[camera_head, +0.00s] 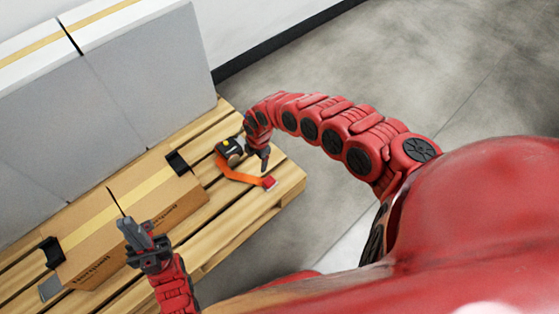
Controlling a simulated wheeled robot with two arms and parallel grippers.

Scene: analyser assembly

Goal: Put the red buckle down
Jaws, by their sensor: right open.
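The red buckle (270,183) lies on the wooden pallet (286,182) near its right corner, at the end of an orange strap (238,175). The strap runs left to a dark ratchet or reel (231,148) with a yellow mark. My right gripper (265,164) is open and points down just above the buckle, apart from it as far as I can see. My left gripper (133,232) is over the cardboard box at the lower left. A thin dark piece sticks up from it; whether its jaws are shut on something is unclear.
A long cardboard box (85,233) with yellow tape and black corner pieces lies on the pallet. Large grey-white boxes (150,70) stand behind it. The grey concrete floor (480,60) is clear at the right.

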